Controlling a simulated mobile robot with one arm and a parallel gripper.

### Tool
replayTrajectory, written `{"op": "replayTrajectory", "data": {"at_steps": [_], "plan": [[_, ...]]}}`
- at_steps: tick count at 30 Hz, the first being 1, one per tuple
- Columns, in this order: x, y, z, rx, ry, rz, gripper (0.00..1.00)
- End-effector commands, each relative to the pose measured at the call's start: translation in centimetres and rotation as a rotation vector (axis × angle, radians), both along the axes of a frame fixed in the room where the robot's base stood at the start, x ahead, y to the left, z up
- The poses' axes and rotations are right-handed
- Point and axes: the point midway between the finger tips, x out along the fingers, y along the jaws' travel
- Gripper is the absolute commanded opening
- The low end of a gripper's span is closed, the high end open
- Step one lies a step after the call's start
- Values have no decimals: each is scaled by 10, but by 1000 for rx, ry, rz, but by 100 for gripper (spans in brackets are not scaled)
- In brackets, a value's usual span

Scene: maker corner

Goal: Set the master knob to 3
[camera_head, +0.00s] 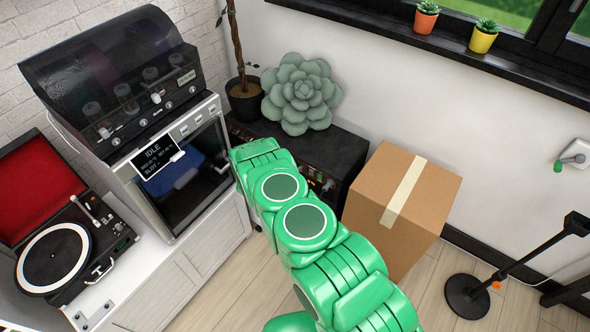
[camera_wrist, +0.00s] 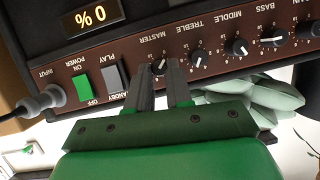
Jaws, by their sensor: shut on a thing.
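The amplifier (camera_wrist: 215,55) fills the wrist view upside down, with a brown panel. In the head view the black amplifier (camera_head: 343,161) stands against the wall, partly hidden by my green arm. The master knob (camera_wrist: 158,67) is small and dark, under its MASTER label, at the end of the knob row beside TREBLE. My gripper (camera_wrist: 159,68) has one finger on each side of this knob and is shut on it. The fingers hide part of the dial, so its setting is unclear.
The treble knob (camera_wrist: 199,58) sits close beside one finger. A green power switch (camera_wrist: 82,88), a grey standby switch (camera_wrist: 110,76) and a plugged cable (camera_wrist: 39,102) lie on the other side. A cardboard box (camera_head: 389,231) stands right of the amplifier; a succulent (camera_head: 301,94) sits on top.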

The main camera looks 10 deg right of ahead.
Motion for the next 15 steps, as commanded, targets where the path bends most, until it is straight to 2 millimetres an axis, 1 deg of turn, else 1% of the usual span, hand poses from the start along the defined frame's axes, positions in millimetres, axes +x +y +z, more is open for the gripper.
{"op": "replayTrajectory", "data": {"at_steps": [8,15], "plan": [[-2,-2,-1,112,-107,0,0],[-3,-4,-2,253,-252,0,0]]}}
